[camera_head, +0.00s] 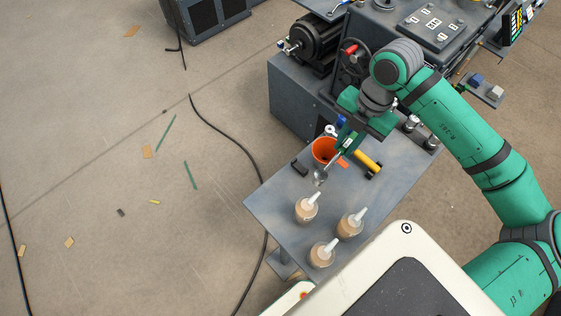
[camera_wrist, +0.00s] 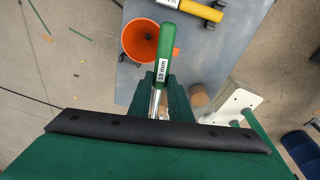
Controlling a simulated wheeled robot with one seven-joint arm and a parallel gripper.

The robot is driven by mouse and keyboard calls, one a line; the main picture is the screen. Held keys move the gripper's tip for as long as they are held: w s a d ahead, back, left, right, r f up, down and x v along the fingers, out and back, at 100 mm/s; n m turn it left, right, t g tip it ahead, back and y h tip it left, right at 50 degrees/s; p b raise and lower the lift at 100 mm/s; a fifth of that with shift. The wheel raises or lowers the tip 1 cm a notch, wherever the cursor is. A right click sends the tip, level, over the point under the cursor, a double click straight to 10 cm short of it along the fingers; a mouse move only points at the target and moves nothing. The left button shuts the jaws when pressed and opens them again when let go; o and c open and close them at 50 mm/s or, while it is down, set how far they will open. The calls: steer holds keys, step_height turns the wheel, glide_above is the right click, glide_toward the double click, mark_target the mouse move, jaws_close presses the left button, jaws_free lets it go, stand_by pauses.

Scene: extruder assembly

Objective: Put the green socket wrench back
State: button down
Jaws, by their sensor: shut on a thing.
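In the head view, my gripper (camera_head: 353,128) is over the small table, and the wrench (camera_head: 348,145) slants down toward the lower left with a silver end. An orange cup (camera_head: 323,143) stands on the table just left of the wrench. In the wrist view, the cup (camera_wrist: 131,42) looks empty and lies beside the handle. My fingers hide part of the shaft.
A grey machine (camera_head: 295,100) stands behind. The table's left front is bare.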

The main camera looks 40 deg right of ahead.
steer(key=w+a+f+h, duration=0.1)
steer(key=w+a+f, duration=0.2)
steer(key=a, duration=0.4)
steer(key=w+a+f+m, duration=0.1)
steer(key=w+a+f, duration=0.1)
steer(key=w+a, duration=0.2)
steer(key=a, duration=0.3)
steer(key=shift+w+f+h, duration=0.35)
steer(key=shift+f+h, duration=0.05)
steer(key=shift+d+r, duration=0.1)
steer(key=shift+f, duration=3.5)
steer(key=shift+f, duration=1.05)
steer(key=c, duration=1.6)
jaws_free()
steer(key=shift+o, duration=0.2)
